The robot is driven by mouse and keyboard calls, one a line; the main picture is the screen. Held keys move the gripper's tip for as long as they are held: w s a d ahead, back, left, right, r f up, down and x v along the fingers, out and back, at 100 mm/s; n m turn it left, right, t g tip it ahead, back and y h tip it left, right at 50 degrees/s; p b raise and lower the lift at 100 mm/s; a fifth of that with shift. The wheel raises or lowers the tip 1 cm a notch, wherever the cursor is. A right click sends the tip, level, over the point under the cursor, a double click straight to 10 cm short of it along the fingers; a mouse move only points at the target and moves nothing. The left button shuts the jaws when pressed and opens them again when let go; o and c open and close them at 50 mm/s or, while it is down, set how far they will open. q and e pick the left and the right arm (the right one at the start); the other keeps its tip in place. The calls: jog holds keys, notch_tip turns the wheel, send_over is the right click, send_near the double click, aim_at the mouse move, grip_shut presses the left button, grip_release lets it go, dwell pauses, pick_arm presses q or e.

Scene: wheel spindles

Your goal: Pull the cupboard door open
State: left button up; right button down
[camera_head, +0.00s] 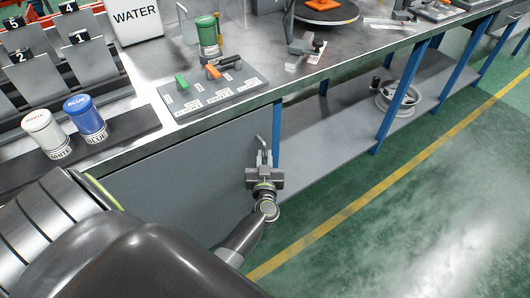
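The grey cupboard door (185,180) is under the workbench at the left and looks closed, flush with the bench front. A small metal handle (260,140) shows near its right edge, next to the blue bench leg. My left gripper (264,157) is right at the handle, with its fingers pointing toward it. The fingers are small and close together here, so I cannot tell whether they are around the handle or shut on it. My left arm hides the lower left part of the door. My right gripper is not in view.
The workbench (150,95) carries a white cup (45,132), a blue cup (85,115), a WATER container (135,20) and a labelled tray (210,95). An open lower shelf (330,130) with a wheel rim (398,98) is right of the door. The green floor in front is clear.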

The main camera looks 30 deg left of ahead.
pick_arm(q)
jog(key=shift+w, duration=0.1)
jog(key=shift+r, duration=0.1)
jog(key=shift+c, duration=0.2)
grip_shut()
